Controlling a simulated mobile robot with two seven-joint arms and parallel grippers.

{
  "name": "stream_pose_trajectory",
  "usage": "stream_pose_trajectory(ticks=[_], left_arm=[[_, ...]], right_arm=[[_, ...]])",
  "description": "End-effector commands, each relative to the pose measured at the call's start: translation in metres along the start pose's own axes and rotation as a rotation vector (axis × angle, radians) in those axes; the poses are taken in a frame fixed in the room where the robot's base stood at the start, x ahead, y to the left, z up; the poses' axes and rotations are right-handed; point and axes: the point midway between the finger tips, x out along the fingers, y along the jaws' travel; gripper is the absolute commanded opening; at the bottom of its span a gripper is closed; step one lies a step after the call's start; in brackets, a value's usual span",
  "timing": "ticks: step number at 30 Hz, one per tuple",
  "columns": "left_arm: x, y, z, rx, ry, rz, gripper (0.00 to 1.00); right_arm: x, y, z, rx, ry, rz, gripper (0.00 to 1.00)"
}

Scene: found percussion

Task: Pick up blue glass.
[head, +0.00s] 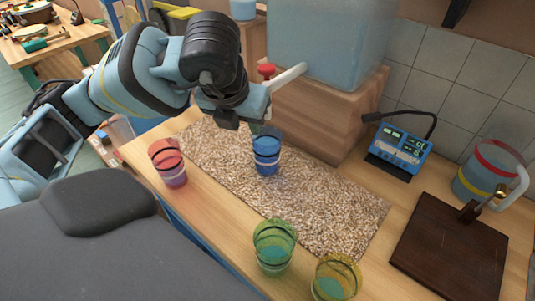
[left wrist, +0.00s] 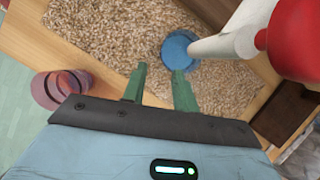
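The blue glass (head: 266,155) stands upright on a speckled mat (head: 330,207) on the wooden bench. In the left wrist view the blue glass (left wrist: 180,51) lies just beyond the tip of the right-hand green finger. My left gripper (head: 256,129) is above and close to the glass in the head view, and its wrist hides some of the space behind. In the left wrist view my left gripper (left wrist: 161,74) has its two fingers apart, with only mat between them. I cannot tell whether a finger touches the glass. My right gripper is not in view.
A water tank (head: 330,45) with a spout (head: 289,76) and red knob stands on a wooden block close to my left gripper. A red glass (head: 168,163), green glass (head: 273,246) and yellow glass (head: 336,277) stand along the front edge. A blue meter (head: 398,152) is at right.

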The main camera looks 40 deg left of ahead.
Motion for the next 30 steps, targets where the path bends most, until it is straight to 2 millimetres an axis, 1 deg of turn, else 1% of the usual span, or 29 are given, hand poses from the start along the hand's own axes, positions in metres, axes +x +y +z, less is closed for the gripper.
stream_pose_trajectory(ticks=[1, 8, 14, 18, 21, 27, 29, 30], left_arm=[[0.005, 0.0, -0.001, 0.0, 0.002, 0.002, 0.29], [0.013, 0.0, 0.002, -0.002, 0.002, 0.001, 0.29], [0.039, 0.0, 0.009, -0.002, 0.002, 0.003, 0.29], [0.055, 0.0, 0.008, -0.001, 0.002, 0.002, 0.29], [0.059, 0.0, 0.008, 0.0, 0.001, 0.001, 0.29], [0.059, 0.0, 0.009, 0.0, 0.0, 0.001, 0.29], [0.059, 0.0, 0.009, 0.0, 0.0, 0.001, 0.22], [0.059, 0.0, 0.009, 0.0, 0.0, 0.001, 0.17]], right_arm=[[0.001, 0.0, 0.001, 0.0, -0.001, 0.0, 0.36], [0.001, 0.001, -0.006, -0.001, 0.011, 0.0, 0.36], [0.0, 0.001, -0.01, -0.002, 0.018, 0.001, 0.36], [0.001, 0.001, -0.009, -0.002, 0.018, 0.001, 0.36], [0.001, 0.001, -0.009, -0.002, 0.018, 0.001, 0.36], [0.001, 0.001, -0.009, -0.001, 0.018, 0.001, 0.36], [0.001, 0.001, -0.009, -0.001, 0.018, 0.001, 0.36], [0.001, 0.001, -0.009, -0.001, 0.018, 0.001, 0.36]])
